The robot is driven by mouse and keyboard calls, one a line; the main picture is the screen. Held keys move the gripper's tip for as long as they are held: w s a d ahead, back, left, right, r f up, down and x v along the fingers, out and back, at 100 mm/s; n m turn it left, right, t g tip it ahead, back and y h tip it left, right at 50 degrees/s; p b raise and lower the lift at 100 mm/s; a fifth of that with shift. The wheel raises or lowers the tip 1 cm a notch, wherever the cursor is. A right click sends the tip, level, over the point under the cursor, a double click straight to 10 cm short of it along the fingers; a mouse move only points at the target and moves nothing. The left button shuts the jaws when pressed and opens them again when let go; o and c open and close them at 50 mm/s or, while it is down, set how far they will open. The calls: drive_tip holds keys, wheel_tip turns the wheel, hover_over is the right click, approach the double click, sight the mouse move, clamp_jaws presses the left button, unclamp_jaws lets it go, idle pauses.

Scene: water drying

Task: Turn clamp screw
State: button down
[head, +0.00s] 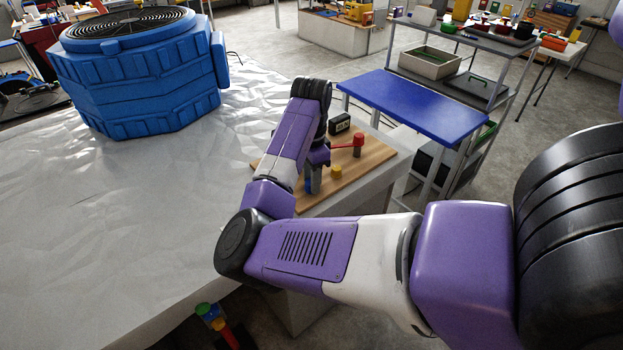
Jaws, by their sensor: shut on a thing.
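A wooden board (372,163) lies on the corner of the white-covered table. My gripper (313,180) points down over the left part of the board. It is shut on a small blue piece (309,188) low at the board, which I take to be the clamp screw. My wrist and fingers hide most of that piece, so its turn angle cannot be told. A red lever (345,144) on a grey post stands just right of my gripper. A yellow knob (336,172) sits on the board to the right of my fingertips.
A small black box (340,123) stands at the board's back edge. A large blue ribbed housing (140,75) with a round grille fills the table's far left. The white table covering (120,230) between is clear. A blue-topped bench (415,103) stands behind right.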

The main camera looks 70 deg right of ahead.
drive_tip(key=shift+d+r, duration=0.1)
drive_tip(key=c, duration=1)
unclamp_jaws()
wheel_tip(320, 180, up, 8)
drive_tip(key=shift+f, duration=0.15)
